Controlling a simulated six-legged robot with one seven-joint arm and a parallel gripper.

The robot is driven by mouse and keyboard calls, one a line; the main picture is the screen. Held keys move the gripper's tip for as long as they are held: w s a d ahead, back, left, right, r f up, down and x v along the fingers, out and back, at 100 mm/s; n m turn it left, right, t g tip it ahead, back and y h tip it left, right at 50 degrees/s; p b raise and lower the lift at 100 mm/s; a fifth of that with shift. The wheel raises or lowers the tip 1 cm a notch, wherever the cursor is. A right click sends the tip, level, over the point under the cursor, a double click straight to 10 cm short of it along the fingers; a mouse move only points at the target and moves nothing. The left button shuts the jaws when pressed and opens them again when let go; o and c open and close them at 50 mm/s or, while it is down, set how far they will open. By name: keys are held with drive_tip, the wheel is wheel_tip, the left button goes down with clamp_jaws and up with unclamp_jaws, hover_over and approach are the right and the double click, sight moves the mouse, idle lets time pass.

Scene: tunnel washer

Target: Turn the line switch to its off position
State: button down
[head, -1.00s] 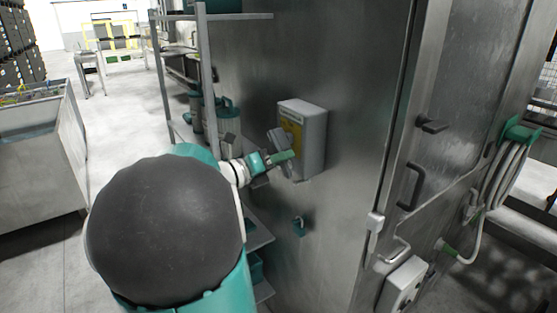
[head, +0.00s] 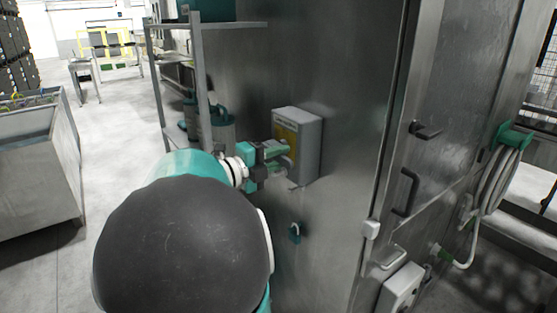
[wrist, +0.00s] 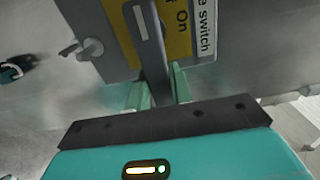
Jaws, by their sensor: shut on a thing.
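The line switch is a grey box (head: 310,148) on the steel wall, with a yellow plate on its front. A dark grey lever handle (wrist: 150,40) runs down across the plate to between my fingers. My gripper (head: 275,152) is at the front of the box. In the wrist view my gripper (wrist: 157,86) has its green fingers either side of the lever's lower end, shut on it. The fingers partly hide the lever in the head view.
A steel shelf rack (head: 205,80) with teal canisters stands left of the box. A small teal fitting (head: 295,233) is on the wall below. Right of it are a door with a black handle (head: 408,192) and a hose reel (head: 500,170). Open floor lies left.

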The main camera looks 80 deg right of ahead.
drive_tip(key=shift+r+n, duration=0.1)
drive_tip(key=shift+n, duration=0.2)
drive_tip(key=c, duration=1.2)
unclamp_jaws()
drive_tip(key=shift+c, duration=0.2)
drive_tip(key=shift+w+a, duration=0.1)
drive_tip(key=v, duration=1.3)
drive_tip(key=shift+w+a, duration=0.2)
drive_tip(key=shift+a, duration=0.05)
